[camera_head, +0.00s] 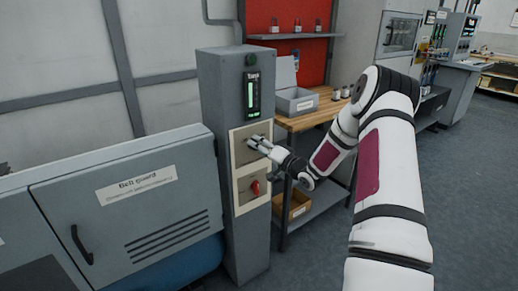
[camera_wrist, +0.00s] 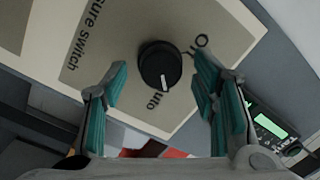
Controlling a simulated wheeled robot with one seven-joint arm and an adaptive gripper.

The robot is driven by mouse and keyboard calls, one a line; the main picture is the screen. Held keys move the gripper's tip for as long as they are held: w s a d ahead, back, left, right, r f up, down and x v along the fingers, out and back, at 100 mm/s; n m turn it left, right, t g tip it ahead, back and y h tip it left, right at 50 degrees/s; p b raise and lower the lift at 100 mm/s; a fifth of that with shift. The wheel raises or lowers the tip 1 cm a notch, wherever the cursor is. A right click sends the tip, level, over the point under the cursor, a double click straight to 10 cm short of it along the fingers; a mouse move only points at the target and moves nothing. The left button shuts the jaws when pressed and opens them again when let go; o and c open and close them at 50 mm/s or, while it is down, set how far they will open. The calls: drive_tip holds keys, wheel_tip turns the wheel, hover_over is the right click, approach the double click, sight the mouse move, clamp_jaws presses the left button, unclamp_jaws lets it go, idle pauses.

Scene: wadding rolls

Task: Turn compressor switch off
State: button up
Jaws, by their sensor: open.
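A black round knob (camera_wrist: 158,66) with a white pointer line sits on a beige plate (camera_wrist: 112,36) lettered "sure switch". In the wrist view the pointer is toward the partly hidden word "uto", and an "O" label lies up and right of the knob. My gripper (camera_wrist: 162,80) is open, with one teal-padded finger on each side of the knob. I cannot tell whether the fingers touch it. In the head view my gripper (camera_head: 257,143) is at the upper plate of the grey control column (camera_head: 222,105) and hides the knob there.
A red rotary switch (camera_head: 255,188) sits on the plate below my gripper. A green-lit display (camera_head: 252,93) is above. A belt guard cabinet (camera_head: 125,190) stands left. Open floor lies farther right.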

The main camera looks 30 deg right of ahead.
drive_tip(key=shift+w, duration=0.3)
drive_tip(key=c, duration=1.2)
